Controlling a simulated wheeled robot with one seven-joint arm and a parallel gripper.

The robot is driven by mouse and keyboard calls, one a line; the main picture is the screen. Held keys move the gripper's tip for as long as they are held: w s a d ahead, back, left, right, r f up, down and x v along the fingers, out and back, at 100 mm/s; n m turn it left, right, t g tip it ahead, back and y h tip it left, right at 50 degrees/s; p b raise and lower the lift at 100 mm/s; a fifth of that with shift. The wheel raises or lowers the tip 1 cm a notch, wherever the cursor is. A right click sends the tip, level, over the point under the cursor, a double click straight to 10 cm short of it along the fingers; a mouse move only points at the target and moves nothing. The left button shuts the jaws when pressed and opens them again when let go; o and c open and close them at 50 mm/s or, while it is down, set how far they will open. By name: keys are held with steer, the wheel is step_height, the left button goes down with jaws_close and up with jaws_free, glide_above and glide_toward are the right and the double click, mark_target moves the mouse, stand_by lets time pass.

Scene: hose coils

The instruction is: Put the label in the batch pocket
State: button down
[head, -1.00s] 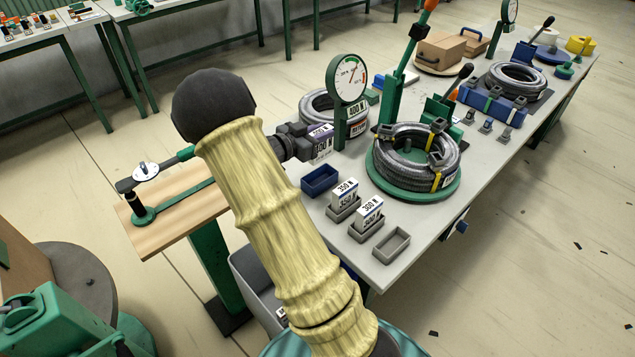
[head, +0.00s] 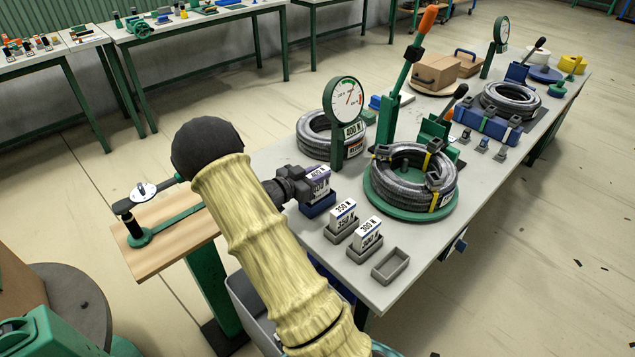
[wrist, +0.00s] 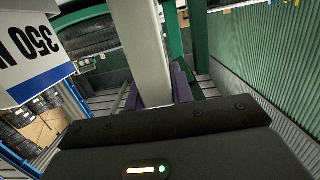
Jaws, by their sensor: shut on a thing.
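My gripper (head: 301,186) is shut on a white label block (head: 318,180) with a purple band; its small print seems to read 400 N. The label is upright, directly over the small blue pocket (head: 318,209), which looks like the batch pocket. Its lower edge is at or just above the pocket's rim; I cannot tell whether it is inside. In the wrist view the held label (wrist: 147,50) shows as a pale upright strip between the fingers. My forearm crosses the head view.
Beside the blue pocket, a 350 N label (head: 342,215) and a 300 N label (head: 367,232) stand in grey holders. An empty grey holder (head: 390,266) is nearest the edge. A dial gauge (head: 346,101), a hose coil behind it (head: 322,137) and a coil on a green turntable (head: 372,197) stand close.

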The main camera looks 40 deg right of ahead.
steer(key=shift+f, duration=1.5)
steer(key=shift+f, duration=0.2)
steer(key=c, duration=1.2)
jaws_free()
steer(key=shift+r, duration=0.2)
steer(key=v, duration=1.2)
steer(key=shift+b, duration=0.3)
